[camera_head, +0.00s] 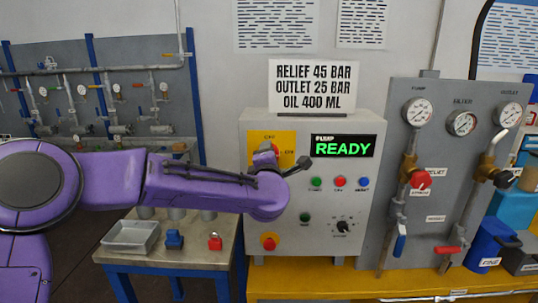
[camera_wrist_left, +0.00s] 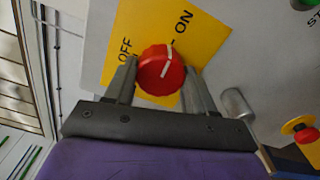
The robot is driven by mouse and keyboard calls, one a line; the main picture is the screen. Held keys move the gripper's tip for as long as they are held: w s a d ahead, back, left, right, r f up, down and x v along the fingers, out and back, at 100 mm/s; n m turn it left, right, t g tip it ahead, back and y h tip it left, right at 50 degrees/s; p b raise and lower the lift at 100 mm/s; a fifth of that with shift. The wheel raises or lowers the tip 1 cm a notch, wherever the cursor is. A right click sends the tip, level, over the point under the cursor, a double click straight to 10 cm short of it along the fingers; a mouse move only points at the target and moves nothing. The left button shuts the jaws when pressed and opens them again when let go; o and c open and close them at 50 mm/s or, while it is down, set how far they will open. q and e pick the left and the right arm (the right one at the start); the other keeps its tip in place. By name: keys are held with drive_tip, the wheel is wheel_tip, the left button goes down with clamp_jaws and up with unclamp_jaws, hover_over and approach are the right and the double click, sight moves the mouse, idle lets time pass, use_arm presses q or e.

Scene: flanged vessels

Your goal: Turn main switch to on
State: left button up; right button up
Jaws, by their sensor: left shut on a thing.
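The main switch is a red round knob (camera_wrist_left: 161,72) on a yellow plate (camera_wrist_left: 208,38) marked OFF and ON. In the wrist view the knob sits between the two fingers of my left gripper (camera_wrist_left: 160,82), which is shut on it. The white line on the knob points towards the mark beside ON. In the head view the yellow plate (camera_head: 286,142) is at the upper left of the grey control box (camera_head: 262,226), and my left gripper (camera_head: 277,157) partly hides the knob. My right gripper is not in view.
The box's display (camera_head: 343,146) reads PUMP READY in green. Below it are several buttons, a black selector (camera_head: 343,226) and a red stop button on yellow (camera_head: 269,241). Gauges and valves stand on a panel (camera_head: 432,135) to the right. A side table (camera_head: 190,255) holds a metal tray (camera_head: 131,237).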

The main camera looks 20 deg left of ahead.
use_arm(q)
drive_tip(key=shift+m, duration=0.6)
drive_tip(key=o, duration=1)
drive_tip(key=shift+o, duration=0.2)
drive_tip(key=b+v, duration=0.3)
drive_tip(key=v, duration=0.7)
drive_tip(key=shift+s, duration=0.25)
